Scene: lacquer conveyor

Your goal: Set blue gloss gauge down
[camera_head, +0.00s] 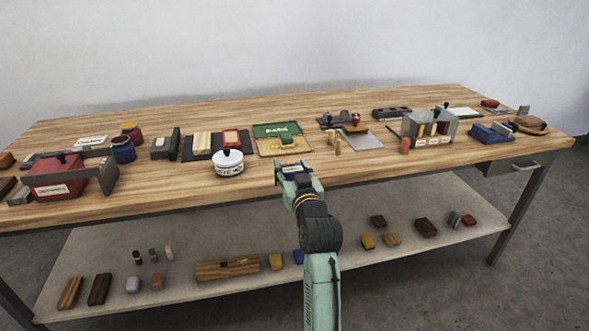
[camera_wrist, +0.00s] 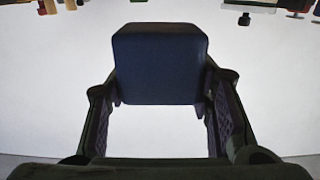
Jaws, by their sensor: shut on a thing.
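The blue gloss gauge (camera_wrist: 160,62), a dark blue block with rounded edges, fills the upper middle of the wrist view. My gripper (camera_head: 292,166) is shut on it, with one finger at each side of the block. In the head view my gripper is in front of the middle of the wooden workbench (camera_head: 370,174), near its front edge. I cannot tell from the frames how high the gauge is above the top.
A green and yellow tray (camera_head: 283,141) lies behind my gripper. A red box (camera_head: 58,179) is at the far left, and a grey-green rack (camera_head: 430,128) at the right. Several small blocks lie on the lower shelf (camera_head: 200,244).

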